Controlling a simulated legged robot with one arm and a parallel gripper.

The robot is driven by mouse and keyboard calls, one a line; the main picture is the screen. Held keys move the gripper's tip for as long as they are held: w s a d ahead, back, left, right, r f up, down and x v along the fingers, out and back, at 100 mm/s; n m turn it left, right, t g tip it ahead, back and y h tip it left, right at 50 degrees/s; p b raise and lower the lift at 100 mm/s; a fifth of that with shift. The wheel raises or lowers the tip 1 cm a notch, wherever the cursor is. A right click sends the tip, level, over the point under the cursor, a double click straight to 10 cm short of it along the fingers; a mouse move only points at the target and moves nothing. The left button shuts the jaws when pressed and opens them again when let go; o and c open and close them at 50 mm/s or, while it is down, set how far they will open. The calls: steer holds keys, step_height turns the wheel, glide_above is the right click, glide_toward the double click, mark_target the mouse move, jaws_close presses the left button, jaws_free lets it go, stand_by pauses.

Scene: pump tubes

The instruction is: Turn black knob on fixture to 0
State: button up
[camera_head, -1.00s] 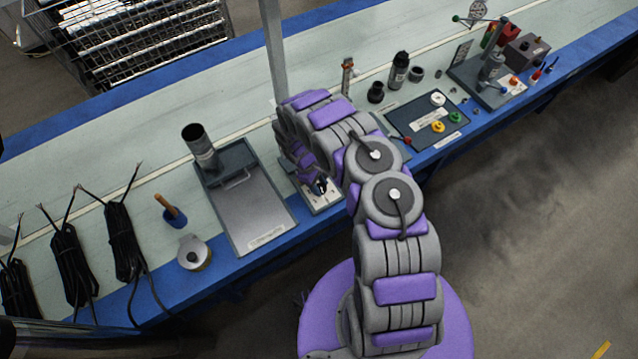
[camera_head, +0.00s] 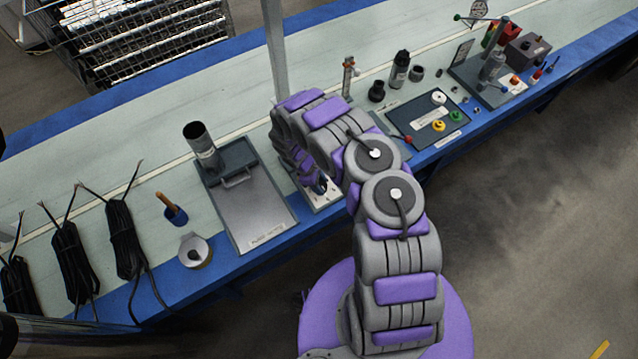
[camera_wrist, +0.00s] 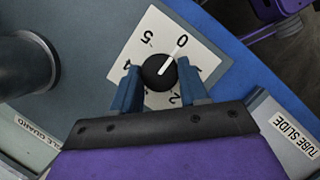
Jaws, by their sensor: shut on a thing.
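The black knob (camera_wrist: 154,75) sits on a white dial plate (camera_wrist: 151,36) in the wrist view. A white pointer line on the knob points toward the "0" mark at the upper right. The "5" and "2" marks also show; other marks are partly hidden. My gripper (camera_wrist: 158,68) has its two blue-grey fingers on both sides of the knob, shut on it. In the head view my gripper (camera_head: 318,186) is down over the small fixture (camera_head: 327,202) at the bench's front edge, and hides the knob there.
A grey metal tray (camera_head: 255,212) with a handle lies just left of the fixture. A dark upright tube (camera_head: 199,143) stands behind that tray. A dark board (camera_head: 428,118) with coloured knobs lies to the right. A "TUBE SLIDE" label (camera_wrist: 295,125) shows in the wrist view.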

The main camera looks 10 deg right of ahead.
steer(key=o, duration=1.1)
steer(key=shift+s+d, duration=0.1)
steer(key=shift+d, duration=0.05)
steer(key=shift+c, duration=0.2)
steer(key=shift+r, duration=0.25)
steer(key=p+v, duration=0.2)
steer(key=v, duration=1.4)
steer(key=shift+r+p, duration=0.35)
steer(key=shift+p, duration=0.05)
